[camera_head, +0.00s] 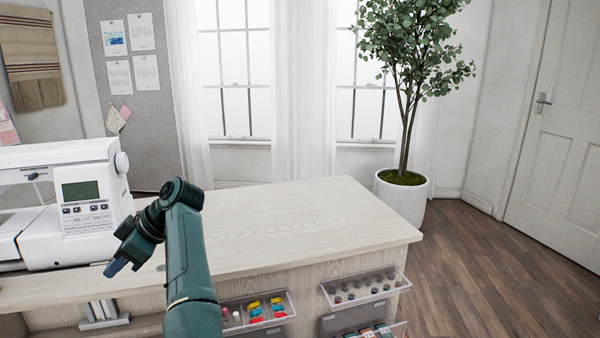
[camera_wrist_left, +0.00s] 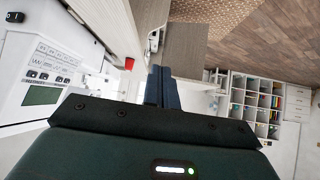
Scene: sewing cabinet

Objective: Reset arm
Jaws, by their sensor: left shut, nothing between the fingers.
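My left gripper (camera_head: 113,267) is above the left part of the cabinet top, just right of the sewing machine. Its fingers are together with nothing between them. The shut fingers also show in the left wrist view (camera_wrist_left: 162,88). My green left arm comes up from the bottom of the head view and bends over to the left. My right gripper does not show in either view.
The white sewing machine (camera_head: 75,200) stands close to the gripper. The pale wooden cabinet top (camera_head: 310,225) is bare to the right. Clear trays (camera_head: 362,288) with small items hang on its front. A potted tree (camera_head: 402,195) stands behind its right end.

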